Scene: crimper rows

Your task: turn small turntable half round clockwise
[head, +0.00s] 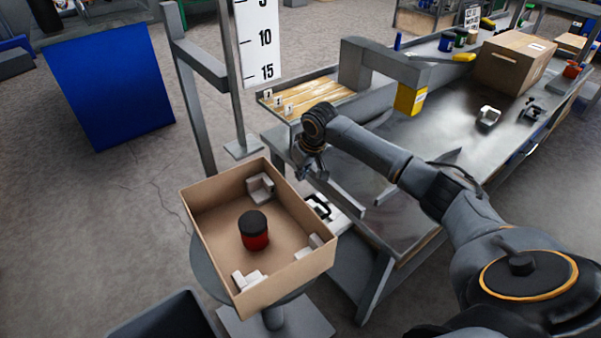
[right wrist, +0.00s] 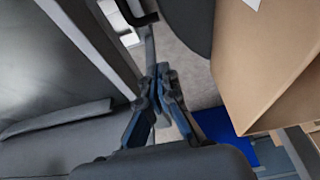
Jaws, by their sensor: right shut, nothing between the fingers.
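The small turntable (head: 206,273) is a round grey top on a post, mostly hidden under an open cardboard box (head: 222,270). The box holds a red jar with a black lid (head: 256,232) and pale corner blocks. My right gripper (head: 308,176) is above the gap between the box and the workbench, apart from the box's far right wall. In the right wrist view the gripper (right wrist: 163,72) is shut and empty, with the box (right wrist: 262,60) to its right and the dark turntable edge (right wrist: 190,25) above. My left gripper is not in view.
A grey workbench (head: 440,130) fills the right side, with a larger carton (head: 513,60) at its back. A white thing with a black handle (head: 322,208) sits between box and bench. A post with a number scale (head: 258,40) stands behind. A dark bin (head: 165,318) is at the lower left.

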